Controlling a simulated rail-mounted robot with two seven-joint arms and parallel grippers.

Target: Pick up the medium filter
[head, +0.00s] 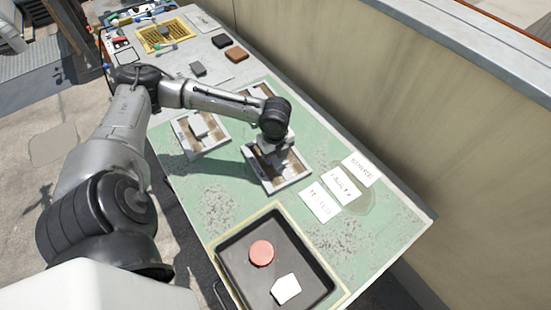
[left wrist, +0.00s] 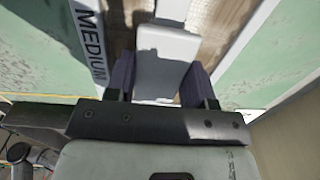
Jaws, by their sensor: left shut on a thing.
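The medium filter (head: 291,182) is a light-framed panel with a brownish middle, on the green bench top in the head view. In the left wrist view its frame (left wrist: 88,40) carries the word MEDIUM. My left gripper (head: 273,147) is over its far part. In the left wrist view the two dark purple finger pads of the left gripper (left wrist: 160,82) are closed on either side of the filter's pale grip block (left wrist: 167,58). I cannot tell whether the filter is clear of the bench. My right gripper is not in view.
Two similar filters (head: 213,144) (head: 262,87) lie beside and behind. White cards SPARE (head: 361,170), FAULTY (head: 342,187) and TESTED (head: 320,204) lie to the right. A black tray (head: 307,256) in front holds a red disc (head: 262,253) and a white piece (head: 286,289). A wall borders the bench's right side.

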